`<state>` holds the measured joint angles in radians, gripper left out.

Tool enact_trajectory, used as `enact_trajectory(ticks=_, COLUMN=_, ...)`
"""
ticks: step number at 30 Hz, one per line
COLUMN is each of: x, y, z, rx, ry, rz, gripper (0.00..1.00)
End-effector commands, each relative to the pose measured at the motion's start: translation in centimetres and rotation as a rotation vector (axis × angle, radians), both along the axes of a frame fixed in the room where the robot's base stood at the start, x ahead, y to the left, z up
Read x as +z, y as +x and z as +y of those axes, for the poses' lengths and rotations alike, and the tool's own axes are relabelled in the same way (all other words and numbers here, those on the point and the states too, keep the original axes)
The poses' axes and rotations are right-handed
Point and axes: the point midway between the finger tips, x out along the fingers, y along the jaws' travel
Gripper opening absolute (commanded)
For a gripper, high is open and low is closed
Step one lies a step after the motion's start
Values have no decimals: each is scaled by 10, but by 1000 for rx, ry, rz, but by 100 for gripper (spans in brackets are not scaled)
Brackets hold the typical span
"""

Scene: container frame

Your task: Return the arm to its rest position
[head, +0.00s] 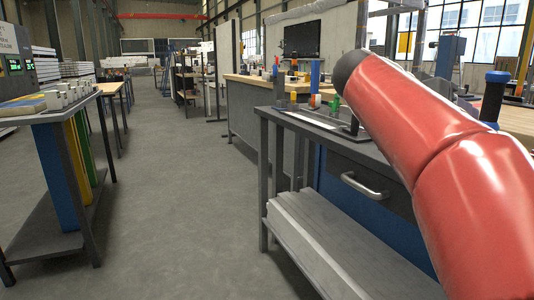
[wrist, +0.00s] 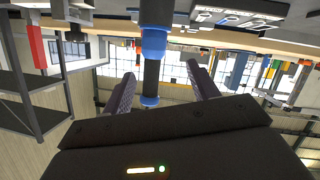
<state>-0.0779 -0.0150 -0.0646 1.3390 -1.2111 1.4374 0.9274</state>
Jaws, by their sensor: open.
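My red arm (head: 440,150) reaches in from the right edge of the head view, over the grey workbench. Its dark end (head: 350,70) is at the upper left of the arm. My gripper is not seen in the head view. In the wrist view my gripper (wrist: 160,70) has its two dark fingers spread well apart. A black and blue cylinder (wrist: 152,75) shows between the fingers in that view. I see no finger closed against it, and cannot tell its distance. The wrist view appears upside down.
The grey workbench (head: 375,150) with a drawer handle (head: 365,186) stands right of centre. Small tools stand on it, one a blue-handled one (head: 315,75). A side table (head: 50,115) stands at left. The floor (head: 180,200) between them is clear.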

Motion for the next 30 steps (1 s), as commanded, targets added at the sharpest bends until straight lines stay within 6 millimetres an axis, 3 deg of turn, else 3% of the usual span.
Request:
enact_trajectory(ticks=6, x=-117, y=-59, z=52, rx=412, ry=311, rz=325, gripper=59)
enact_trajectory(ticks=12, x=-221, y=-128, z=122, rx=766, ry=543, rz=459, gripper=59)
enact_trajectory(ticks=15, x=-260, y=-156, z=152, rx=896, ry=622, rz=469, gripper=59)
enact_trajectory(ticks=18, x=-287, y=-176, z=171, rx=979, ry=673, rz=464, gripper=59)
enact_trajectory(ticks=21, x=-302, y=-186, z=182, rx=1022, ry=699, rz=456, gripper=59)
enact_trajectory(ticks=30, x=-306, y=-188, z=185, rx=1033, ry=707, rz=453, gripper=59)
